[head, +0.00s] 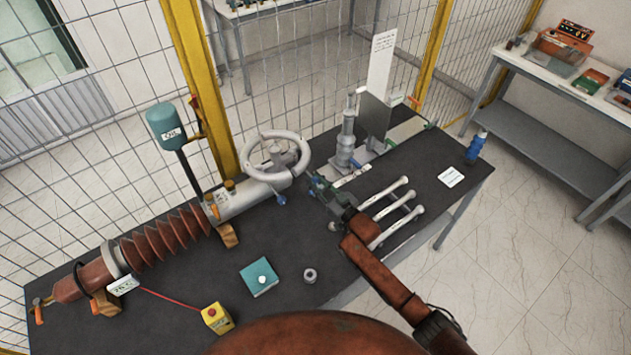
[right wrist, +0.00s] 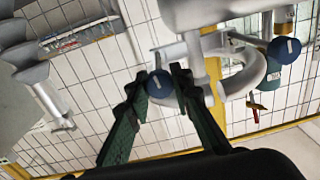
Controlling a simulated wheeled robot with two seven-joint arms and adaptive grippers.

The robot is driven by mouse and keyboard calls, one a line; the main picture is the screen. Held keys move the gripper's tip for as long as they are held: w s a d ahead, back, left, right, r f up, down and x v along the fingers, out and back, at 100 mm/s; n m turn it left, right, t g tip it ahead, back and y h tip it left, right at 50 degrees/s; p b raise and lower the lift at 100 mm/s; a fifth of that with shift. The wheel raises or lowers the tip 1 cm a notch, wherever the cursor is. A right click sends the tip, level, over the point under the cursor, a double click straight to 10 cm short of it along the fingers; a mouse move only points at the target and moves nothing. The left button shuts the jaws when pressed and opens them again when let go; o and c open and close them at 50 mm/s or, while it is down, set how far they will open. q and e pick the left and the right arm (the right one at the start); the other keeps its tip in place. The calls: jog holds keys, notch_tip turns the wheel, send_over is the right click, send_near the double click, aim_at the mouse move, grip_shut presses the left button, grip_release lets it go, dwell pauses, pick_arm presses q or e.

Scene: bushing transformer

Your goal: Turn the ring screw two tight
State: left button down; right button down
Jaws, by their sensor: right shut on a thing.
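The pale grey ring (head: 303,140) stands at the end of the bushing (head: 238,200) in the head view. My right gripper (head: 314,180) is at the ring's lower right side. In the right wrist view, its green fingers (right wrist: 161,76) are shut on a blue-headed ring screw (right wrist: 160,86). That screw is mostly hidden by the gripper in the head view. Another blue-headed screw (head: 280,198) sits below the ring; a second blue head also shows at the right wrist view's upper right (right wrist: 284,48). I cannot tell how tight either screw is. My left gripper is out of view.
Several pale rods (head: 390,208) lie beside my right forearm. A grey insulator post (head: 346,140) stands behind the gripper. A teal block (head: 258,280), a metal nut (head: 310,276) and a yellow button box (head: 216,318) sit near the front.

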jog(key=shift+f, duration=0.2)
jog(key=c, duration=2.1)
grip_release()
jog(key=o, duration=0.4)
jog(key=shift+r, duration=0.1)
jog(key=shift+s+d, duration=0.1)
jog(key=v, duration=1.1)
jog(key=shift+s+d, duration=0.3)
